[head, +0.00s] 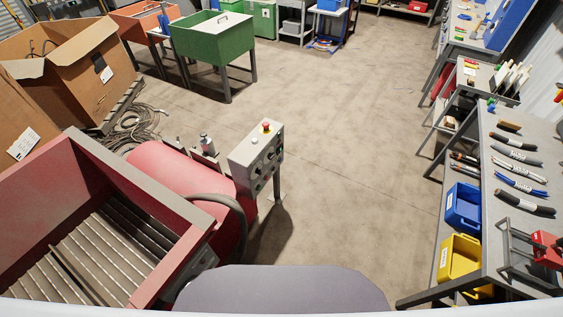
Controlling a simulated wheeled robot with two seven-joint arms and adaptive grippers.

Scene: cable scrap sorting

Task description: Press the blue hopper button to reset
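A grey control box (240,157) stands on a post beside the red machine. A red mushroom button (266,127) sits on its top, with a small pale button beside it. Several dark round controls are on its side face. I cannot make out a blue button on it. The red hopper (171,272) with grey slats inside fills the lower left. Neither of my grippers is in view.
A workbench (490,136) with cable pieces, a blue bin (463,207) and a yellow bin (459,259) runs along the right. Cardboard boxes (85,75) and coiled cable (130,125) lie at left. A green bin (212,38) stands behind. The middle floor is clear.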

